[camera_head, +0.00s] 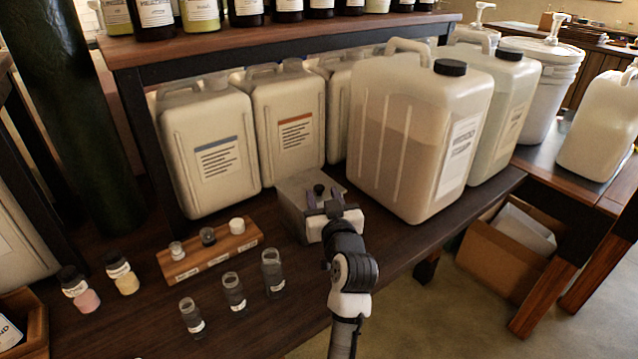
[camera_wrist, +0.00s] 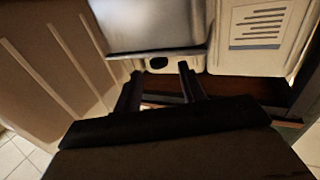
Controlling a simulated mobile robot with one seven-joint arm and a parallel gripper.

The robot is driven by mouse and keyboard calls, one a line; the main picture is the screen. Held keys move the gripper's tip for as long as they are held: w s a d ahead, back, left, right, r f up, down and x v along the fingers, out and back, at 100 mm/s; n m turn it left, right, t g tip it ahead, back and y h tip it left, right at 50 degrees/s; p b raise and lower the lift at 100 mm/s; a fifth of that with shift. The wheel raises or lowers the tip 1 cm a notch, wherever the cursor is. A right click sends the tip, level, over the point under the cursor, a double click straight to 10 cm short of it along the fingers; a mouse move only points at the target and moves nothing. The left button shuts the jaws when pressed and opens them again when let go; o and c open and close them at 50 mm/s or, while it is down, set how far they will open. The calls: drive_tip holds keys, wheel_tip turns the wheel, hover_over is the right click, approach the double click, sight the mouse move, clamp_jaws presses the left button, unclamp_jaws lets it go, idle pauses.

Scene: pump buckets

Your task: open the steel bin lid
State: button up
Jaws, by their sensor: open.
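My gripper (camera_head: 329,204) is at the bin's front side, close to the knob. My gripper hides part of the bin's front. The lid looks shut.
A large translucent jug (camera_head: 390,135) stands just right of the bin, and labelled white jugs (camera_head: 287,115) stand behind it. A wooden rack (camera_head: 210,253) with small jars and open glass vials (camera_head: 234,291) are at left. A shelf (camera_head: 250,35) with bottles is above.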

sight(320, 190)
drive_tip(key=shift+x, duration=2.3)
drive_tip(key=shift+c, duration=0.2)
clamp_jaws()
